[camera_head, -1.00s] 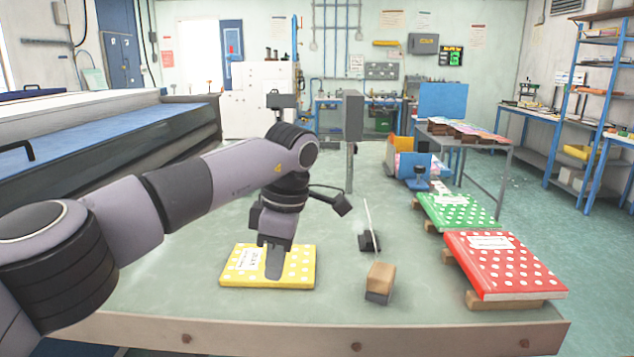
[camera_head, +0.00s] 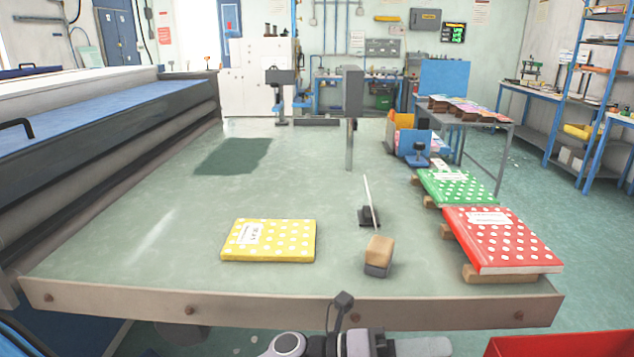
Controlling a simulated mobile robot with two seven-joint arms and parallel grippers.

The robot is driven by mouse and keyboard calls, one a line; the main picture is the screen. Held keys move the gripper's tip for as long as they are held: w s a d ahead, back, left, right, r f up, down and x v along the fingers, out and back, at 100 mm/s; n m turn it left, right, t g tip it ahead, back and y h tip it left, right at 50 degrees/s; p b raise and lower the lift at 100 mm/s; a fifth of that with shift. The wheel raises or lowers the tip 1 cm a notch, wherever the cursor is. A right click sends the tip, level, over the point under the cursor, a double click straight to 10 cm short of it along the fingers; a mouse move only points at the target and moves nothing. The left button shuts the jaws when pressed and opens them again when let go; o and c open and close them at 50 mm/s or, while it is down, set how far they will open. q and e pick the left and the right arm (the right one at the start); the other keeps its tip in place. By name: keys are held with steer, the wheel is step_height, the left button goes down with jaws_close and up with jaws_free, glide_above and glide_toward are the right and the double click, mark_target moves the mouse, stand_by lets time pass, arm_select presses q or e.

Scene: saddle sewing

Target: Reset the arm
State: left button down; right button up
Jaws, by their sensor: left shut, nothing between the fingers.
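My left gripper (camera_head: 425,346) shows at the bottom edge of the view, in front of and below the table's front edge. Its small wrist camera (camera_head: 343,300) sticks up beside it. The gripper points right, is shut and holds nothing; its lower part is cut off by the frame. My right gripper is not in view. The yellow dotted book (camera_head: 270,240) lies flat on the green table (camera_head: 190,250), clear of the gripper.
A wood-topped block (camera_head: 379,250) and a dark stand with a thin rod (camera_head: 369,215) are on the table. Green (camera_head: 458,187) and red (camera_head: 500,238) dotted books rest on blocks along the right edge. A red bin (camera_head: 560,345) is at bottom right. The left tabletop is clear.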

arm_select(q)
steer(key=w+a+f+n+t+y, duration=0.1)
steer(key=a+f+n+t+y, duration=0.45)
steer(key=a+n+t, duration=0.65)
steer(key=w+a+f+n+t+y, duration=0.2)
steer(key=a+f+n+t+y, duration=0.4)
steer(key=n, duration=1.1)
steer(key=s+a+f+n+g+y, duration=0.5)
steer(key=s+a+f+n, duration=0.5)
steer(key=s+a+f, duration=0.4)
steer(key=a+f+y, duration=0.1)
steer(key=a, duration=0.2)
steer(key=shift+s+a+f+g, duration=0.15)
steer(key=shift+s+g, duration=0.15)
steer(key=shift+s, duration=0.1)
steer(key=shift+y, duration=0.25)
